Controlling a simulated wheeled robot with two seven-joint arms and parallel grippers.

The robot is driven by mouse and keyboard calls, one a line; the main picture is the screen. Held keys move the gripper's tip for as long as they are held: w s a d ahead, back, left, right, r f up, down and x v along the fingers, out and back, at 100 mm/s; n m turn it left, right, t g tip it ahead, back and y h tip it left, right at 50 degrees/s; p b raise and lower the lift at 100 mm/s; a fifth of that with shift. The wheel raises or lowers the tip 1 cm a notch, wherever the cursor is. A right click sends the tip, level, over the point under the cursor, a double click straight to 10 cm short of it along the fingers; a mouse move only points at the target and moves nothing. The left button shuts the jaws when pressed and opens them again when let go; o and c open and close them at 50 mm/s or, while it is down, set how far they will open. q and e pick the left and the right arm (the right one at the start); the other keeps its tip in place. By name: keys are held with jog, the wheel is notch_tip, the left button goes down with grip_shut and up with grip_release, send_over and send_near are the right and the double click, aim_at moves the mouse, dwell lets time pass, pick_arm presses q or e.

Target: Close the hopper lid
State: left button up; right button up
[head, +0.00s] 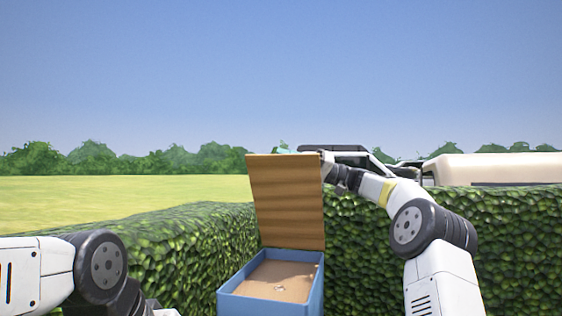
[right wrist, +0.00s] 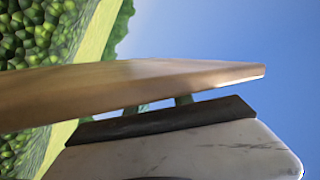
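The hopper is a blue open-topped box (head: 228,303) at the bottom middle of the head view, with light brown material inside. Its wooden lid (head: 287,205) stands upright at the back edge, so the hopper is open. My right arm reaches forward on the right, and my right gripper (head: 329,170) is at the lid's upper right edge, partly hidden behind it. In the right wrist view the lid (right wrist: 140,82) crosses the picture close to the pale gripper body; the fingers are mostly hidden by it. Only my left arm shows, at the lower left; its gripper is out of sight.
A green hedge (head: 185,245) runs along the left and behind the hopper, and continues on the right. A cream vehicle (head: 495,168) stands beyond the right hedge. A yellow-green field and trees lie farther back. The air above the hopper box, in front of the lid, is clear.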

grip_shut()
jog(key=shift+f, duration=0.1)
dwell(1.0)
